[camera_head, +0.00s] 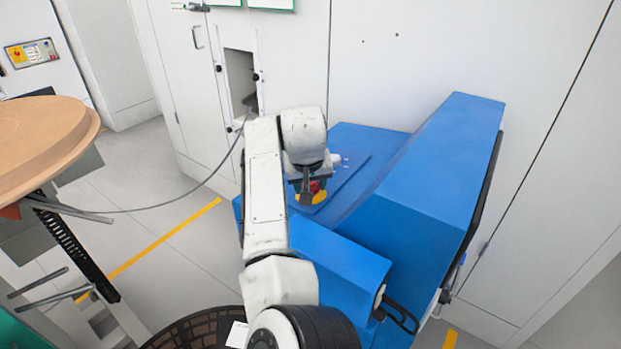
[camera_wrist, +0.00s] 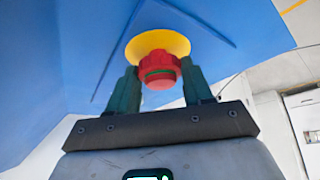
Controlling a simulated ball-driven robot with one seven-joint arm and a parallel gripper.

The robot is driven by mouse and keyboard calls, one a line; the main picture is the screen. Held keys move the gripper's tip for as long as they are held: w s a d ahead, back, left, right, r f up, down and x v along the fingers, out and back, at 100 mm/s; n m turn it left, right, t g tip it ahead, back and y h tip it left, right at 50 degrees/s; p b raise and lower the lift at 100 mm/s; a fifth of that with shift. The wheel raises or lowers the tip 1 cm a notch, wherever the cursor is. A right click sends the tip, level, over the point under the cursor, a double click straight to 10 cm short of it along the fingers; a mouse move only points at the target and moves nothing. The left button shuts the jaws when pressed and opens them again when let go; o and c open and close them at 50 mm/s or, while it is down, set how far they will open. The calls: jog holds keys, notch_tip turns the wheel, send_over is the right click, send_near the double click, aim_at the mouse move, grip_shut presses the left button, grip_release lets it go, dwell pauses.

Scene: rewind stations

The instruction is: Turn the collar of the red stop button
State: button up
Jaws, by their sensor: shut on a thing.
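The red stop button (camera_wrist: 158,66) sits on a yellow round base (camera_wrist: 157,43) on the blue machine's panel, filling the middle of the wrist view. In the head view the red button (camera_head: 314,187) and yellow base (camera_head: 318,197) show just beside my gripper (camera_head: 306,192), partly hidden by it. In the wrist view my gripper's two dark green fingers (camera_wrist: 158,83) stand on either side of the red collar, shut on it. A green band shows across the red part. The exact finger contact is hard to make out.
The blue machine (camera_head: 435,170) rises to the right of my arm, with a raised block below. A thin grey cable (camera_head: 190,190) crosses the left side. A round wooden-topped stand (camera_head: 45,135) is at far left. White cabinets (camera_head: 440,50) stand behind.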

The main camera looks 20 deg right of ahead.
jog(key=shift+m+h, duration=0.3)
jog(key=shift+m, duration=0.1)
jog(key=o, duration=1)
jog(key=shift+o, duration=0.2)
jog(key=v, duration=1.1)
jog(key=shift+f, duration=0.2)
